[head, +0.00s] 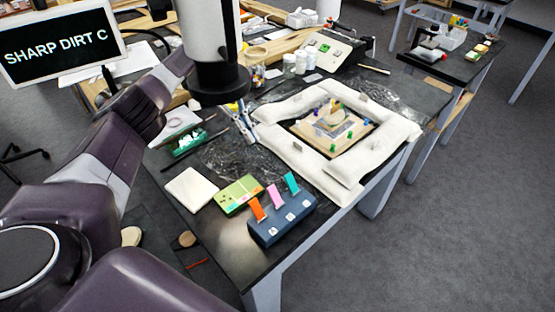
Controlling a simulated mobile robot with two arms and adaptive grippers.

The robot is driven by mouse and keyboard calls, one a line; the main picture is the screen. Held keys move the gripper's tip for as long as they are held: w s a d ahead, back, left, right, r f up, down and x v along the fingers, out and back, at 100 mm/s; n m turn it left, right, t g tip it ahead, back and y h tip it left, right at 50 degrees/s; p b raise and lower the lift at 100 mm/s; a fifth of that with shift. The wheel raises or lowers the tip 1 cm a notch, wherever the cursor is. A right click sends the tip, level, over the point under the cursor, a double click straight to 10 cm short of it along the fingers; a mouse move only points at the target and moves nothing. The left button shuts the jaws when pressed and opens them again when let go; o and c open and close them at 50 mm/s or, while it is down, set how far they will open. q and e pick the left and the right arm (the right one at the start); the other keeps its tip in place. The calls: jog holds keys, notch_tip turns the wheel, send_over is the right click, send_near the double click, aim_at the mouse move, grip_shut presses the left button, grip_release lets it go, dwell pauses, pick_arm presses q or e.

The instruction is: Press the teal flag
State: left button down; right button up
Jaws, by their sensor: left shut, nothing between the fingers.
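The teal flag (291,183) stands tilted at the right end of a dark blue box (270,237) near the front edge of the table. A pink flag (275,196) and an orange flag (257,209) stand to its left on the same box. Small white labels or buttons show on the box's front. My left gripper (248,131) is shut and empty. In the picture it is above and to the left of the teal flag, apart from it, over the dark tabletop. My right gripper is not in view.
A green box (239,194) sits just behind the blue box, with a white square pad (190,189) to its left. A padded white frame (285,149) surrounds a board with small colored pieces. A green tray (189,143) lies left of my gripper.

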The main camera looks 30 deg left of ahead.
aim_at(291, 184)
pick_arm(q)
jog(key=p+x, duration=0.4)
jog(key=x, duration=0.5)
jog(key=shift+s+d, duration=0.1)
jog(key=shift+d, duration=0.05)
jog(key=d, duration=0.1)
jog(key=p, duration=0.1)
jog(key=d+r+p, duration=0.1)
jog(key=shift+s+d+r, duration=0.1)
jog(key=shift+s+d, duration=0.2)
jog(key=shift+s, duration=0.05)
jog(key=shift+s+d+r, duration=0.2)
jog(key=shift+d, duration=0.15)
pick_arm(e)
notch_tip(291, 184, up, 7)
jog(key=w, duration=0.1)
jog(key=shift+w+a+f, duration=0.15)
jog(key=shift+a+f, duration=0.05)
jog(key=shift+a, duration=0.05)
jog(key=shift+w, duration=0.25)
pick_arm(q)
jog(key=shift+d+p, duration=0.1)
jog(key=shift+p, duration=0.3)
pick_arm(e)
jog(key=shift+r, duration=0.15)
